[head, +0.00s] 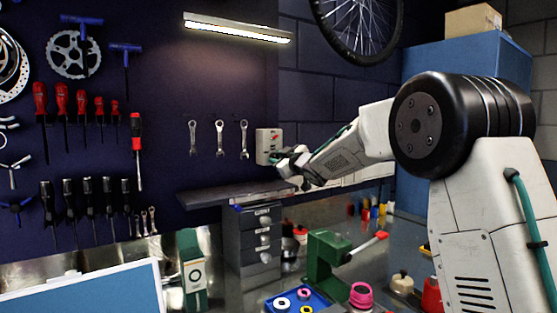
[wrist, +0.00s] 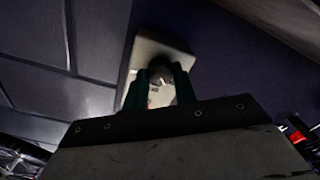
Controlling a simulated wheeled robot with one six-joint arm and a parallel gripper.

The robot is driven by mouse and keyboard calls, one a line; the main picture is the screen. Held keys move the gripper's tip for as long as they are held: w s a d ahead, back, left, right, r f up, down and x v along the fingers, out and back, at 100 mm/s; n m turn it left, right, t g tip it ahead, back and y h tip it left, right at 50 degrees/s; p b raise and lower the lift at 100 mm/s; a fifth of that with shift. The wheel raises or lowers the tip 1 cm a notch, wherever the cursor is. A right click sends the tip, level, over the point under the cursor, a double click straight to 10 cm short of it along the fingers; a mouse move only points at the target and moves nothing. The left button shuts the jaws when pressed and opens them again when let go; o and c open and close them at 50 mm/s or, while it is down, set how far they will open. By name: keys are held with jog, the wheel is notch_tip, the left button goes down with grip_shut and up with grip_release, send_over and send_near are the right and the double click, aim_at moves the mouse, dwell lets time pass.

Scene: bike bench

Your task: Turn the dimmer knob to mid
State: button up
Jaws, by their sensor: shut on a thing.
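The dimmer is a pale rectangular plate (head: 263,146) on the dark wall panel, right of the hanging wrenches. A small red mark shows on its face in the head view. My gripper (head: 277,155) reaches it from the right. In the wrist view the plate (wrist: 146,52) lies ahead, tilted in the picture. The two dark green fingers of my gripper (wrist: 161,77) are shut on the round dark knob (wrist: 160,66), one on each side. The fingers hide part of the knob, and I cannot read its setting.
A dark shelf (head: 235,192) sits below the dimmer, above a grey drawer unit (head: 252,240). Wrenches (head: 219,139) hang to the left. A green vise-like tool (head: 328,258) stands on the bench. A lit lamp (head: 238,28) is above.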

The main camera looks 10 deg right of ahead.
jog(key=m, duration=0.4)
jog(key=shift+m, duration=2.2)
jog(key=o, duration=1)
jog(key=v, duration=0.8)
